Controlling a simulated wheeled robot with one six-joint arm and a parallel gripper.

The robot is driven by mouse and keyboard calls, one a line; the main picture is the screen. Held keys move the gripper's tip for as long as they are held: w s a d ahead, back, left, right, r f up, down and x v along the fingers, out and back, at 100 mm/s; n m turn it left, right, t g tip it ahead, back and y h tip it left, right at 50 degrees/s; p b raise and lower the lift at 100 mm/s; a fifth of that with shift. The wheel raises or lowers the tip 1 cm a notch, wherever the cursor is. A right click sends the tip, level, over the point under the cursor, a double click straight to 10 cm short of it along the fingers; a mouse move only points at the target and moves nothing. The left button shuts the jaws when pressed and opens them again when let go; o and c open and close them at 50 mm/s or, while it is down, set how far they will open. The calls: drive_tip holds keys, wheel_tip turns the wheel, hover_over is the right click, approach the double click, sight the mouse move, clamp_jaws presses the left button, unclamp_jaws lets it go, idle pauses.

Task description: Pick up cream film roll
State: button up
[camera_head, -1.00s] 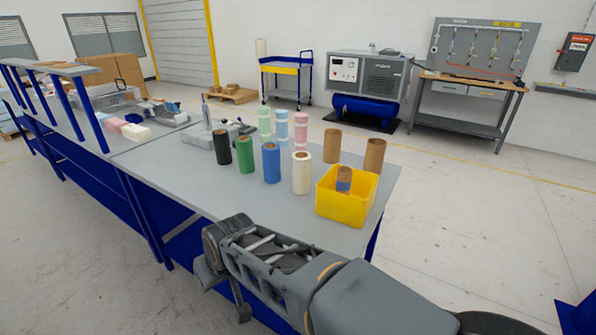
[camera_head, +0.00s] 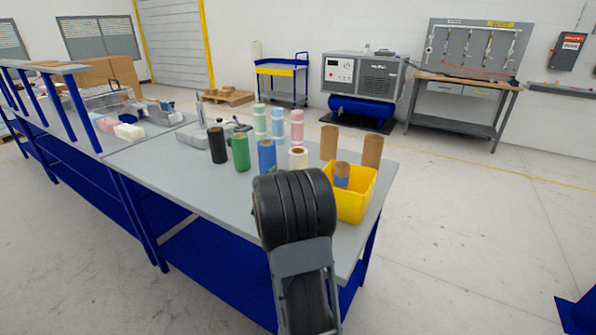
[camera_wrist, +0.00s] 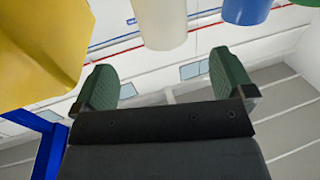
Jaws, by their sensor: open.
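The cream film roll (camera_head: 298,157) stands on the table among other rolls in the head view. Its lower part is hidden behind my dark arm. In the wrist view the cream roll (camera_wrist: 160,24) hangs in from the top edge, between the yellow bin and the blue roll, in an upside-down picture. My gripper (camera_wrist: 166,80) is open, with its two green-padded fingers apart and nothing between them. The cream roll lies beyond the fingertips, roughly in line with the gap, and is not touched. In the head view my arm hides the gripper.
The yellow bin (camera_head: 352,205) holding a brown-and-blue roll stands right of the cream roll. The blue roll (camera_head: 267,157) is close on its left, then the green (camera_head: 241,152) and black (camera_head: 217,146) rolls. Pale rolls and two brown cores (camera_head: 329,144) stand behind. The table's (camera_head: 190,185) front left is clear.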

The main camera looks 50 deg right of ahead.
sight(298, 158)
drive_tip(key=p+x, duration=0.2)
drive_tip(key=x, duration=0.9)
drive_tip(key=shift+w+d+r, duration=0.1)
drive_tip(key=shift+w+d, duration=0.05)
drive_tip(key=shift+w, duration=0.05)
drive_tip(key=c, duration=1.1)
